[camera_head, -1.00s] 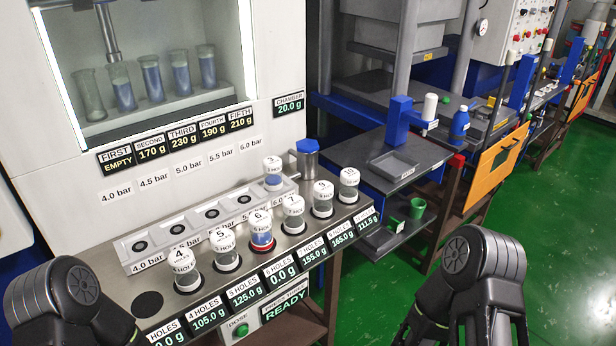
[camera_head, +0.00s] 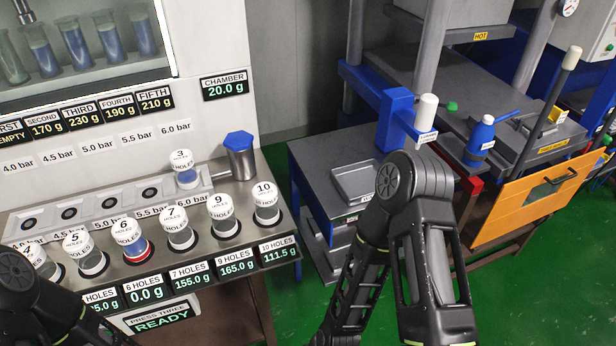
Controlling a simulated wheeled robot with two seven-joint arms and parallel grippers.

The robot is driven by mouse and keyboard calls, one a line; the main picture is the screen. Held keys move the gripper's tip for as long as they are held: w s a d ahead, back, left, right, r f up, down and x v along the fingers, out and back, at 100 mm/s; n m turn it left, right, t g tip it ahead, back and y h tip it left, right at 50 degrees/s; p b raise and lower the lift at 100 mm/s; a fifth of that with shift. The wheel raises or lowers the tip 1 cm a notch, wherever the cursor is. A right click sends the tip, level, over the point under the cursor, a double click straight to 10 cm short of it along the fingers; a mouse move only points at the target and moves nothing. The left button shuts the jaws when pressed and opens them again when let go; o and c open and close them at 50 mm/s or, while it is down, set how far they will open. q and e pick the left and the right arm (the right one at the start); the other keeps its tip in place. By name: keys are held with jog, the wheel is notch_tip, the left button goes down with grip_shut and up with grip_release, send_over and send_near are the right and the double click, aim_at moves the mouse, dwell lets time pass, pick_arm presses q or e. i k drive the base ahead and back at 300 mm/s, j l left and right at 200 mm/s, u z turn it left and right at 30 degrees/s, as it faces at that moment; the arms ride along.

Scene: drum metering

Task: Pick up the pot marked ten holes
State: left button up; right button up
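The pot marked 10 holes (camera_head: 265,204) has a white lid and a clear body with grey contents. It stands upright in the rightmost place of the front row on the steel bench. The display below it reads 111.5 g. My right arm (camera_head: 410,240) is to the right of the bench, apart from the pot, and its fingertips are out of the picture. My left arm (camera_head: 40,310) is at the lower left corner, in front of the pot marked 4, and its fingertips are not visible either.
Pots marked 9 (camera_head: 222,216), 7 (camera_head: 178,228), 6 (camera_head: 129,238) and 5 (camera_head: 84,252) stand left of it in the row. The pot marked 3 (camera_head: 184,168) stands behind, near a blue-capped steel cylinder (camera_head: 239,156). A grey side table (camera_head: 320,165) with a tray is at right.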

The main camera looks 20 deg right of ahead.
aim_at(264, 194)
jog(key=i+l, duration=0.1)
jog(key=l, duration=2.15)
